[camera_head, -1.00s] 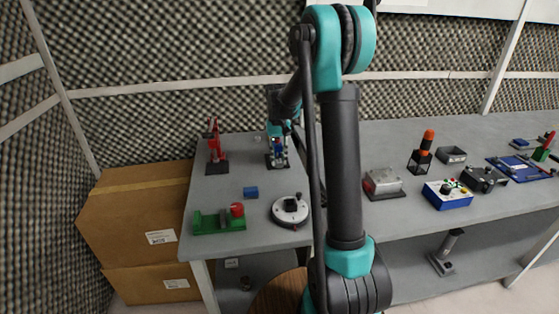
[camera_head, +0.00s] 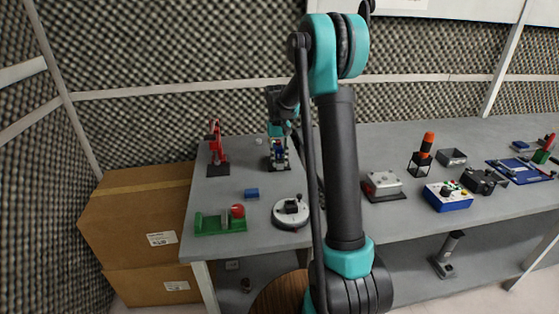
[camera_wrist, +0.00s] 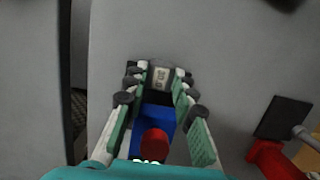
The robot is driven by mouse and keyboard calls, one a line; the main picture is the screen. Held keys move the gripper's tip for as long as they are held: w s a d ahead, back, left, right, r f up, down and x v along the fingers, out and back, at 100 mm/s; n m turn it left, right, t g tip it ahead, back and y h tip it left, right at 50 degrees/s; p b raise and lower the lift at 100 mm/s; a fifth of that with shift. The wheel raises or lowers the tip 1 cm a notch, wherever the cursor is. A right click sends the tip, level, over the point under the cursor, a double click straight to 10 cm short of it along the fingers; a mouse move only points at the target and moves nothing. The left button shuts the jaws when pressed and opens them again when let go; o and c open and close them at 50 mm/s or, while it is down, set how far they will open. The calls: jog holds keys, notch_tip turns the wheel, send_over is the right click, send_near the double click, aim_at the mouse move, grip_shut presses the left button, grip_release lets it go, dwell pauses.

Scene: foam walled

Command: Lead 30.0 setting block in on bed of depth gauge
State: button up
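The 30.0 setting block (camera_wrist: 160,77) is a small grey block with a dark-lettered label. It sits between the tips of my gripper (camera_wrist: 160,82) in the wrist view, and the pads appear to bear on its two sides. The depth gauge, with a blue body (camera_wrist: 150,114) and a round red top (camera_wrist: 154,143), stands between the fingers, nearer the camera. In the head view my gripper (camera_head: 279,151) is over the gauge's dark base (camera_head: 279,167) at the back left of the table. The fingers hide most of the gauge, and I cannot tell whether the block touches its bed.
A red device on a black base (camera_head: 217,152) stands close to the left. A small blue block (camera_head: 251,194), a green fixture (camera_head: 220,222) and a round grey dial (camera_head: 291,212) lie nearer the front. Grey tabletop is clear between them.

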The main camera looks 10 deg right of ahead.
aim_at(278, 154)
jog(key=shift+o, duration=1.2)
jog(key=w+t, duration=0.1)
jog(key=w, duration=0.2)
jog(key=shift+w+r, duration=0.1)
jog(key=shift+w, duration=0.05)
jog(key=shift+o, duration=0.2)
jog(key=shift+d+r, duration=0.1)
jog(key=shift+r, duration=0.25)
jog(key=shift+g, duration=0.5)
notch_tip(278, 154, up, 10)
jog(key=shift+f, duration=0.1)
jog(key=shift+s+r, duration=0.4)
jog(key=shift+r, duration=0.15)
jog(key=shift+s, duration=0.15)
